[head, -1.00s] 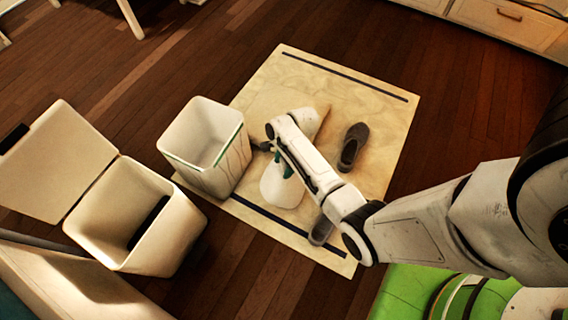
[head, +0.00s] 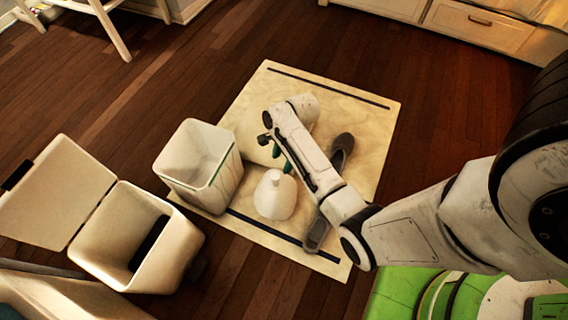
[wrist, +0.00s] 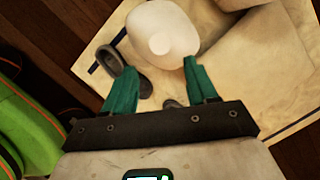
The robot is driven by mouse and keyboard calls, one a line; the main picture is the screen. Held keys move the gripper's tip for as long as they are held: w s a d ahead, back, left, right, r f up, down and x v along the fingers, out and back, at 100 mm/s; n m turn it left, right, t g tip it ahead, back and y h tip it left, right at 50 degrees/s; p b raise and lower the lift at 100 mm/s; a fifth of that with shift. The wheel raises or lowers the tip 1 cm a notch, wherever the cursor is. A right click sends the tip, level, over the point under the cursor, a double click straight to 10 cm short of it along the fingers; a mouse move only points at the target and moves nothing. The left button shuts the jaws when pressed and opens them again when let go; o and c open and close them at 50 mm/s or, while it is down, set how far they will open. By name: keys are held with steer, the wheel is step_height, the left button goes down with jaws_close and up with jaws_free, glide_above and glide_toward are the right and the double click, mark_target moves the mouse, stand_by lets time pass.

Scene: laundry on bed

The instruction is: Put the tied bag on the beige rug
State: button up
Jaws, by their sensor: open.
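The tied bag (head: 274,197), white and rounded with a knotted top, sits upright on the beige rug (head: 360,118), near its dark front stripe, in the head view. My gripper (head: 286,161) has teal fingers and is just above and beyond the bag's knot, apart from it as far as I can see. In the wrist view, my gripper (wrist: 151,70) is open with nothing between its fingers. The bag (wrist: 165,30) lies past the fingertips there, on the rug (wrist: 92,73).
A white bin (head: 185,165) stands at the rug's left edge. An open-lidded bin (head: 105,262) is on the wooden floor farther left. Dark shoes lie on the rug, one behind my arm (head: 343,146) and one near the front (head: 315,236). A pale rounded shape (head: 255,150) is partly hidden by my gripper.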

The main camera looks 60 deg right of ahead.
steer(key=s+a+r+n+h, duration=0.1)
steer(key=s+a+r+n, duration=0.4)
steer(key=n, duration=0.7)
steer(key=s+a+r+n+h, duration=0.1)
steer(key=s+a+r+n, duration=0.5)
steer(key=n, duration=0.5)
steer(key=shift+s+a+n+g+h, duration=0.3)
steer(key=shift+s+a+n+h, duration=0.15)
steer(key=shift+a, duration=0.75)
